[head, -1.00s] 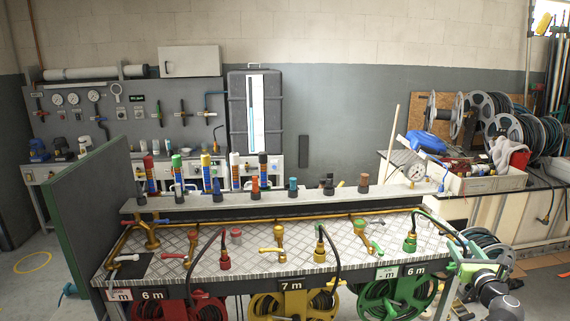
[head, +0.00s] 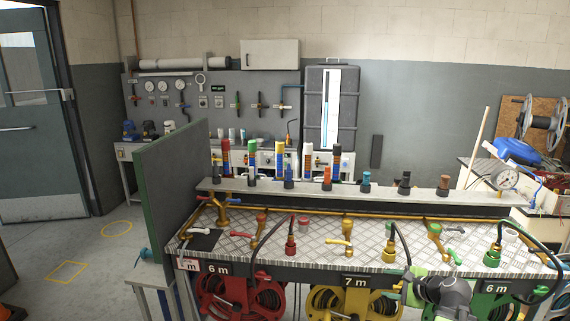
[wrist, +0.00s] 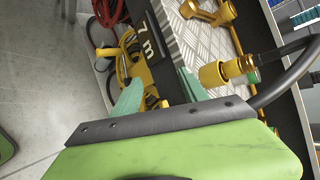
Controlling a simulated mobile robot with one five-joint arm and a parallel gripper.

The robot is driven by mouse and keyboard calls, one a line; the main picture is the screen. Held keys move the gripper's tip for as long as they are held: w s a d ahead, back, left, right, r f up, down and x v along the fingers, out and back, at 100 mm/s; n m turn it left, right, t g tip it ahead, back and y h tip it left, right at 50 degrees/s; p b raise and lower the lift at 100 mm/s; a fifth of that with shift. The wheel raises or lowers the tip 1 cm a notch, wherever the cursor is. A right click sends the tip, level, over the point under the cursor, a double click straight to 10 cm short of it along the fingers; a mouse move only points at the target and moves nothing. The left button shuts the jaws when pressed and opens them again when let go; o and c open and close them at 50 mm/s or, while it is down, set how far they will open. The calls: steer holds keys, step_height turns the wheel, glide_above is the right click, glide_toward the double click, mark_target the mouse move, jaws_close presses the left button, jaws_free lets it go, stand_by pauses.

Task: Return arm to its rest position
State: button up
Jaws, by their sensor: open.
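My gripper (wrist: 160,92) shows in the wrist view as two pale green fingers held apart, with nothing between them. The yellow reel's "7 m" label (wrist: 148,38) and the bench front lie beyond the fingers. A yellow hose fitting (wrist: 215,72) with a black hose is to the right of the fingers; I cannot tell whether they touch anything. In the head view my green and grey arm (head: 440,290) is low at the right, in front of the bench, between the yellow reel (head: 340,302) and the green reel (head: 490,305). The fingertips are not clear there.
The chequer-plate bench (head: 330,240) carries several valves and hoses. A red reel (head: 240,292) hangs at its left. A green-edged panel (head: 172,190) stands at the bench's left end. Floor with yellow markings (head: 117,228) is open at the left. A side table (head: 490,172) stands at the right.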

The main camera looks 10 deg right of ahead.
steer(key=s+a+f+n+g+h+b, duration=0.1)
steer(key=s+a+f+n+g, duration=0.1)
steer(key=a+f+n+g, duration=0.45)
steer(key=s+a+f+n+g+h+b, duration=0.15)
steer(key=a+f+n, duration=0.25)
steer(key=a+n, duration=0.7)
steer(key=s+a+f+n+g+h+b, duration=0.1)
steer(key=s+a+f+n+g+b, duration=0.25)
steer(key=a, duration=0.95)
step_height(320, 180, up, 11)
steer(key=w+p, duration=0.1)
steer(key=p, duration=1.3)
steer(key=shift+d+t+y, duration=0.3)
steer(key=shift+t+y, duration=0.05)
